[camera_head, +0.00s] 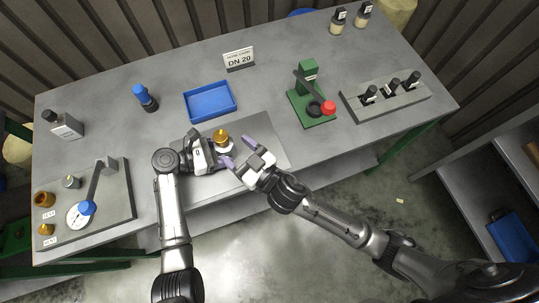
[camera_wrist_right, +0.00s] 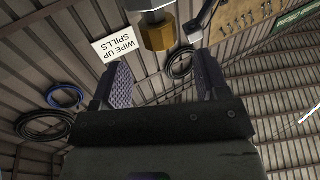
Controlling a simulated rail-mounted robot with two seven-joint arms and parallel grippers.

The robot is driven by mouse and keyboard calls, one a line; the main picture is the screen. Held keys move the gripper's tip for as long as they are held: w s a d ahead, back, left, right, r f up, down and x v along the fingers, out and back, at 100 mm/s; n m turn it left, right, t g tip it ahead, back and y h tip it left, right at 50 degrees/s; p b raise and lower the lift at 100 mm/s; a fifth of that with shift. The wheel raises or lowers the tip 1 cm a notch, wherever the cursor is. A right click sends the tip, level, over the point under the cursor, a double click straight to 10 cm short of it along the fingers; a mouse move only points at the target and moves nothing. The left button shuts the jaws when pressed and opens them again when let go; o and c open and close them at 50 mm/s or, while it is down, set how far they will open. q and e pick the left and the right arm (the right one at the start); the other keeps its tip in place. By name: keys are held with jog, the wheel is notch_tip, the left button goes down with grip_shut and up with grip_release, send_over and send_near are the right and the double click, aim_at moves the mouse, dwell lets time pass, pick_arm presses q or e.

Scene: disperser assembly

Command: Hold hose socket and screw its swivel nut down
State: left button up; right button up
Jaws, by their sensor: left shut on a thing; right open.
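A brass-coloured swivel nut (camera_head: 220,135) sits on top of the pale hose socket (camera_head: 226,147) over the grey mat. My left gripper (camera_head: 216,151) is shut on the hose socket from the left; its fingertips are partly hidden. My right gripper (camera_head: 239,152) is open and empty, with purple finger pads just right of the socket and nut. In the right wrist view the hexagonal nut (camera_wrist_right: 157,34) and a grey cylindrical part (camera_wrist_right: 149,5) show at the top, beyond the open fingers and apart from them.
The grey mat (camera_head: 270,145) has free room on its right. A blue tray (camera_head: 210,101) and a DN 20 sign (camera_head: 239,59) stand behind. A green press (camera_head: 313,105) with a red knob is at the right. A fixture board (camera_head: 118,200) lies at the left.

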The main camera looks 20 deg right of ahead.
jog(key=s+d+f+m+h, duration=0.1)
jog(key=d+h, duration=0.1)
jog(key=s+d+f+m+h, duration=0.1)
jog(key=d+h, duration=0.1)
jog(key=s+d+f+m+t+h, duration=0.1)
jog(key=d+m+h, duration=0.1)
jog(key=d, duration=0.1)
jog(key=shift+d+f, duration=0.1)
jog(key=shift+f+h, duration=0.1)
jog(key=shift+h, duration=0.7)
jog(key=shift+d+m+h, duration=0.1)
jog(key=shift+m+h, duration=0.2)
